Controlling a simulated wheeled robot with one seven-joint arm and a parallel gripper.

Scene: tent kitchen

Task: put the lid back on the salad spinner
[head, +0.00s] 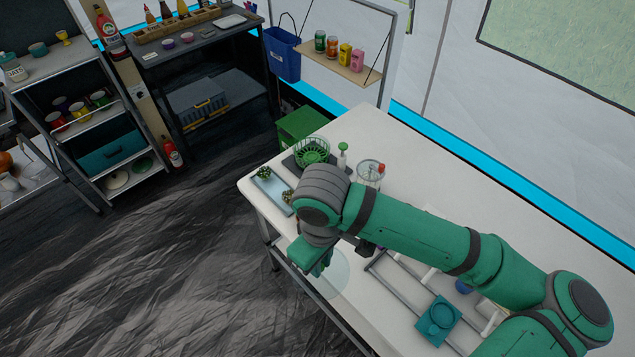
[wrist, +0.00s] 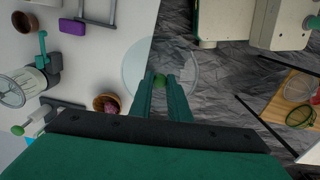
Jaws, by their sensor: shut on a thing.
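A clear round lid (wrist: 175,56) with a green knob hangs from my gripper (wrist: 160,82). In the wrist view the two green fingers are closed on the knob, and the lid overlaps the table's edge. In the head view my gripper (head: 321,265) points down near the front edge, with the pale lid (head: 337,281) faint below it. A green slatted basket (head: 311,150), apparently the salad spinner's, stands open-topped on a dark mat at the table's far end. My arm is to the right of it and hides part of the table.
A light blue tray (head: 272,190) lies nearer the left edge. A grey rack (head: 395,290) and a teal holder (head: 437,320) occupy the near table.

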